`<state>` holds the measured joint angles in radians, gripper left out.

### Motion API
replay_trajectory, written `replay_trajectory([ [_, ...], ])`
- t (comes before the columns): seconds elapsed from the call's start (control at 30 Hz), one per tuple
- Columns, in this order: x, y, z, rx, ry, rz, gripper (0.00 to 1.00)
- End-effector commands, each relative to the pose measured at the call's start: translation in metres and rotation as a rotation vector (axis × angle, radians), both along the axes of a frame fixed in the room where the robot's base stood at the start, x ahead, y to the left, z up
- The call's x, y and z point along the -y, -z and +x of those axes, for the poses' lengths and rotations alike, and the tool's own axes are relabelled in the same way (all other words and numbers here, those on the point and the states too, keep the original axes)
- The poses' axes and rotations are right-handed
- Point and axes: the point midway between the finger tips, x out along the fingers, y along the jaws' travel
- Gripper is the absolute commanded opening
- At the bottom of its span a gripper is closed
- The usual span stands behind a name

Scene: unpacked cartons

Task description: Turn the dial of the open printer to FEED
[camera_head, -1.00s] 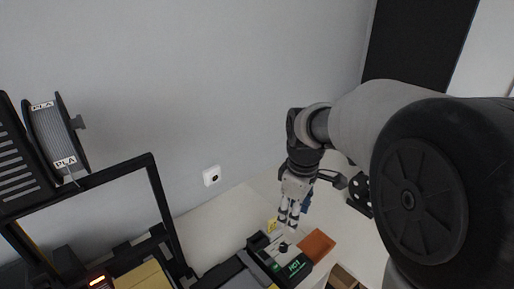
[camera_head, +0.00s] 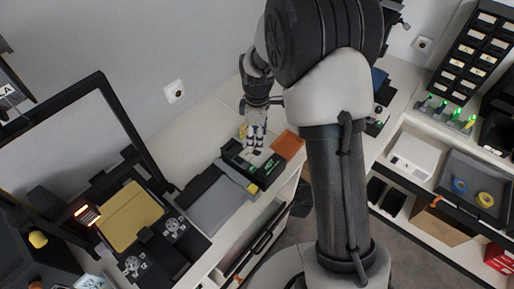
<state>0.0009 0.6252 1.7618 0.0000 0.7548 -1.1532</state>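The open-frame printer stands at the left, with a black upright frame (camera_head: 118,108), a yellow bed (camera_head: 130,210) and a small lit orange display (camera_head: 87,214). I cannot make out a FEED mark or be sure which part is its dial. A yellow knob (camera_head: 38,239) shows on a dark unit at the lower left. My gripper (camera_head: 256,150) points down over a black device with a green-lit label (camera_head: 270,164), well to the right of the printer. Its fingertips look close to the device; contact and finger opening are too small to tell.
A grey flat panel (camera_head: 212,203) lies between the printer and the labelled device. An orange pad (camera_head: 288,144) lies beside the device. Shelves with a grey tray (camera_head: 478,180) and a white box (camera_head: 415,152) stand at the right.

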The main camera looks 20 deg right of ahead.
Motion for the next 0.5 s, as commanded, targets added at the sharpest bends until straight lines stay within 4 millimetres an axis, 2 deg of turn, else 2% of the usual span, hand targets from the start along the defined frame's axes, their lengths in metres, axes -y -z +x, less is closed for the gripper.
replay_trajectory([
  [0.03, 0.0, 0.014, -0.001, -0.003, 0.0, 0.0, 0.44],
  [0.2, 0.0, 0.042, -0.001, -0.002, 0.0, 0.0, 0.44],
  [0.33, 0.0, 0.054, 0.0, -0.001, 0.0, 0.0, 0.44],
  [0.5, 0.0, 0.06, 0.0, 0.0, 0.0, 0.0, 0.44],
])
